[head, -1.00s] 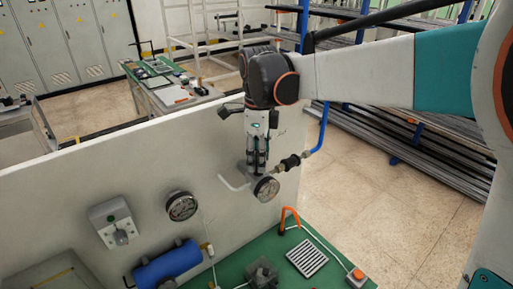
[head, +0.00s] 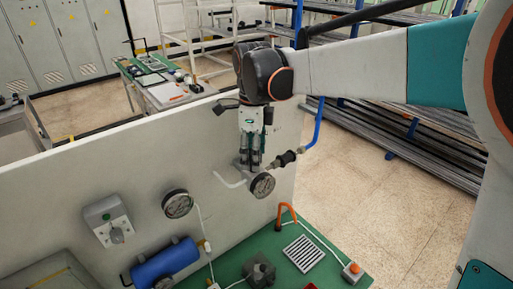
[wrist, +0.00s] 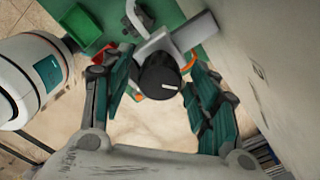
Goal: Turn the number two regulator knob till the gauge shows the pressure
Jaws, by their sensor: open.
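A black round knob (wrist: 158,76) with a short white mark shows in the wrist view, on a pale grey fitting. My gripper (wrist: 160,80) is open, its green-padded fingers on either side of the knob with a gap visible; contact cannot be told. In the head view my gripper (head: 249,162) points down at the panel's right end, just behind a round gauge (head: 262,185). The gauge's needle is too small to read. The knob is hidden there by my gripper and the gauge. No number label is legible.
A second gauge (head: 178,204) and a grey box with a knob (head: 108,220) are on the panel (head: 75,180). A blue cylinder (head: 165,262) lies below. A green bench (head: 225,268) carries a vent grille (head: 303,254) and an orange hook (head: 286,213).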

